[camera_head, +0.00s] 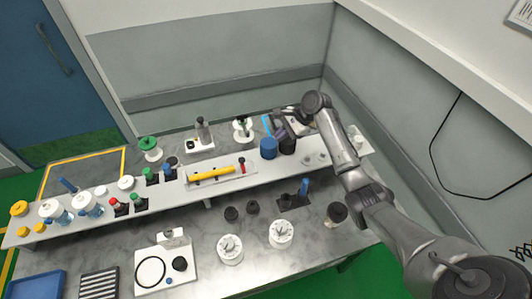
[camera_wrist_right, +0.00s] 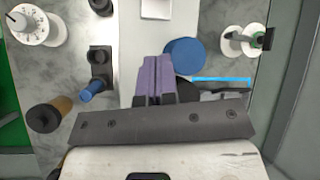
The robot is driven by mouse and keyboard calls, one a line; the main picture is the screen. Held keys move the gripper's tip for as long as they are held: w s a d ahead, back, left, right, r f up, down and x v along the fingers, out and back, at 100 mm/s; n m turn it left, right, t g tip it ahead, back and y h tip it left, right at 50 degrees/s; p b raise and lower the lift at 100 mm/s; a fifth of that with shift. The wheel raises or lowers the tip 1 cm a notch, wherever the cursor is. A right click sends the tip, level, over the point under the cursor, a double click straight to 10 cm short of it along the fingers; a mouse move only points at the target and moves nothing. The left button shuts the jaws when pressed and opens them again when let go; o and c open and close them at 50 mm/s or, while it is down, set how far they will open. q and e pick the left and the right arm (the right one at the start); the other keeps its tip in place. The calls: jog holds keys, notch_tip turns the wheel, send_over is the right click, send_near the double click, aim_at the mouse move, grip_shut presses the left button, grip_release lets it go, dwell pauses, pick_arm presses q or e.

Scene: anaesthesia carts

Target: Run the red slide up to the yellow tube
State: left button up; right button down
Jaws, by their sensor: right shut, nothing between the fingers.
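The yellow tube (camera_head: 212,174) lies lengthwise on a pale flat fixture on the raised shelf in the head view. A small red slide (camera_head: 242,166) stands at the right end of the same fixture, a short gap away from the tube. My right gripper (camera_head: 279,132) is above the back of the shelf, right of the slide and close to a blue cylinder. Its purple fingers (camera_wrist_right: 155,72) are together and empty in the right wrist view. Neither the tube nor the slide can be made out in that view. My left gripper is not in view.
The blue cylinder (camera_head: 268,148) and a dark one (camera_head: 288,145) stand below my right gripper. A light blue bar (camera_wrist_right: 220,79) lies near its fingers. White dial units (camera_head: 281,233) and black knobs (camera_head: 231,213) stand on the front counter. A wall closes the right side.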

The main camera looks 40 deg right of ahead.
jog(key=m, duration=0.5)
send_near(242, 164)
jog(key=f, duration=0.1)
jog(key=d+f, duration=0.1)
jog(key=f, duration=0.1)
jog(key=shift+s+d, duration=0.1)
jog(key=shift+d, duration=0.15)
jog(key=shift+w+a+f, duration=0.25)
jog(key=shift+w+a, duration=0.2)
jog(key=shift+a, duration=0.15)
jog(key=shift+w+a+f, duration=0.2)
jog(key=shift+w+a, duration=0.2)
jog(key=shift+a, duration=0.15)
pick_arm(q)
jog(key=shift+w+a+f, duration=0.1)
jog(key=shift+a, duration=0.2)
pick_arm(e)
jog(key=shift+w+a+f, duration=0.15)
jog(key=shift+w+a, duration=0.2)
jog(key=shift+a, duration=0.2)
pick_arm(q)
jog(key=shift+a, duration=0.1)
